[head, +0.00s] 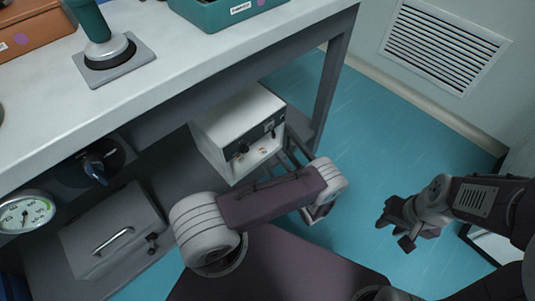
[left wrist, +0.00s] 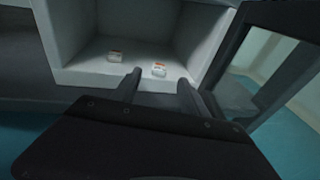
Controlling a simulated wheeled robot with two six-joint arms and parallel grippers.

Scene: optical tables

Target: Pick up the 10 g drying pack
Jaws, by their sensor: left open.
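Two small white packs with orange marks lie on the floor of an open pale cabinet. In the left wrist view one pack (left wrist: 115,56) is further left and the other pack (left wrist: 159,69) is nearer the opening. Their labels are too small to read, so I cannot tell which is the 10 g one. My left gripper (left wrist: 160,88) is open and empty, its fingers pointing at the cabinet mouth, with the nearer pack seen between the fingertips. In the head view my arm hides this gripper. My right gripper (head: 396,226) is open and empty over the floor at the right.
The cabinet (head: 222,128) stands under the white table (head: 165,60). Its dark-framed glass door (left wrist: 262,70) is open on the right side. A grey case (head: 110,235) and a gauge (head: 25,213) are at the left.

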